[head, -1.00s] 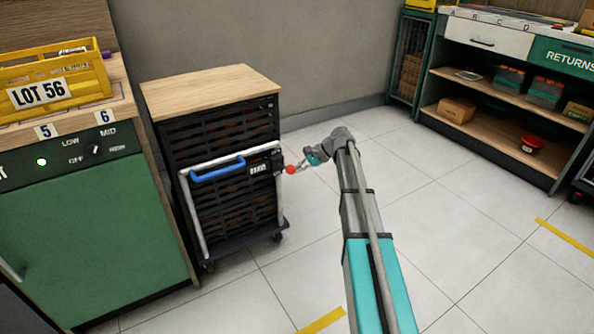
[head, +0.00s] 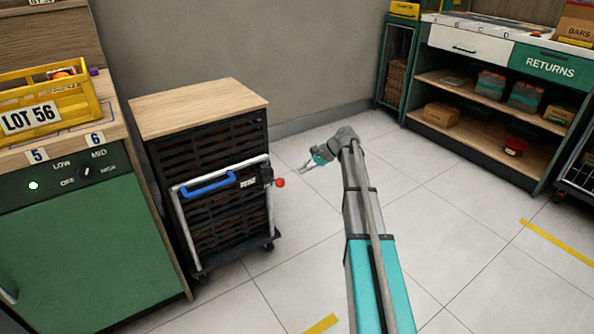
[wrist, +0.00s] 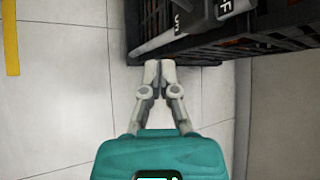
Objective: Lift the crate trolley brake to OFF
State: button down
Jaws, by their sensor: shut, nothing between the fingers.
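The crate trolley (head: 152,160) is a dark slatted cart with a wooden top, left of my arm in the head view. Its brake is a short lever with a red knob (head: 280,182), sticking out to the right of a small dark label plate (head: 248,183). The lever looks roughly level; the label is too blurred to read. My gripper (head: 304,169) is shut and empty, just right of and slightly above the knob, with a visible gap. In the wrist view the fingertips (wrist: 159,67) meet near the trolley's dark slats (wrist: 200,52). The knob does not show there.
A blue handle (head: 208,185) on a pale tube frame (head: 183,225) fronts the trolley. A green cabinet (head: 80,240) with a yellow LOT 56 crate (head: 75,98) stands at the left. A returns shelf (head: 480,108) is at the right. The tiled floor between is clear.

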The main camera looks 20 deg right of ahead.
jog(key=shift+p+v, duration=0.6)
jog(key=shift+v, duration=0.65)
jog(key=shift+w+r, duration=0.1)
jog(key=shift+w, duration=0.05)
jog(key=s+a+f+n+g+h+p, duration=0.1)
jog(key=s+a+n+h, duration=0.3)
jog(key=s, duration=0.6)
jog(key=s+a+f+n+g+h+p, duration=0.1)
jog(key=s+a+n+h, duration=0.25)
jog(key=s+a, duration=0.45)
jog(key=s+a+f+n+h+p, duration=0.15)
jog(key=s+a+n, duration=0.3)
jog(key=s, duration=0.75)
notch_tip(320, 180, up, 38)
jog(key=p, duration=3.8)
jog(key=shift+w+d+h, duration=0.4)
